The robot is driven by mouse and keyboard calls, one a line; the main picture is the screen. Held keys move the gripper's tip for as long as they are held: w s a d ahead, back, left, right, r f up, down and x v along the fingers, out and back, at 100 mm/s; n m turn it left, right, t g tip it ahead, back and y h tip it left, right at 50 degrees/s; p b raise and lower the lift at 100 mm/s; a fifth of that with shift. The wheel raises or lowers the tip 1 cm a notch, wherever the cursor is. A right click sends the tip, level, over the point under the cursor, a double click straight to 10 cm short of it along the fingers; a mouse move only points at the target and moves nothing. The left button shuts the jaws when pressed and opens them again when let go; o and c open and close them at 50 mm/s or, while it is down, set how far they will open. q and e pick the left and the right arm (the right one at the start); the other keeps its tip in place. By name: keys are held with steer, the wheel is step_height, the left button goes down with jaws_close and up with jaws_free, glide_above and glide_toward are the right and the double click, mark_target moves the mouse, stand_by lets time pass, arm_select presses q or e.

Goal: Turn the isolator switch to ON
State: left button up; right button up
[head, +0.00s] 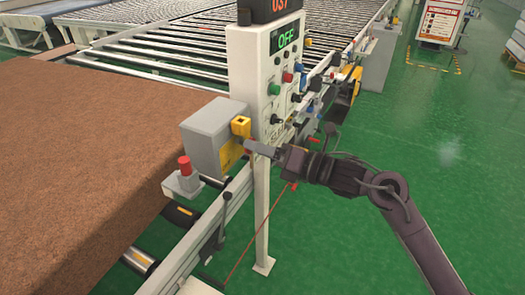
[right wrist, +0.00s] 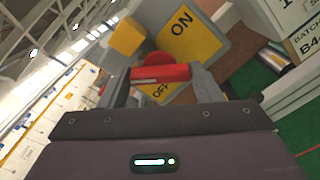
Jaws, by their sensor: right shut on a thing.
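The isolator switch is a grey box (head: 207,132) on the near side of the control post, with a yellow label plate (right wrist: 190,42) on its face. In the right wrist view the plate shows ON at upper right and OFF at lower left, the latter partly hidden. The red switch handle (right wrist: 160,73) sits across the space between the two fingers. My right gripper (head: 252,148) is shut on this handle, reaching in from the right; it also shows in the right wrist view (right wrist: 160,85). In the head view the fingers hide the handle. My left gripper is out of view.
The control panel (head: 262,75) stands just behind the box, with buttons and a green display (head: 286,38) reading OFF. A yellow block (head: 240,126) sits at the box's top corner. A red push button (head: 184,165) and brown mattress (head: 90,150) lie left.

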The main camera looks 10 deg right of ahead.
steer(key=m, duration=0.8)
steer(key=shift+m, duration=0.4)
stand_by(0.4)
steer(key=o, duration=1)
steer(key=shift+d, duration=0.1)
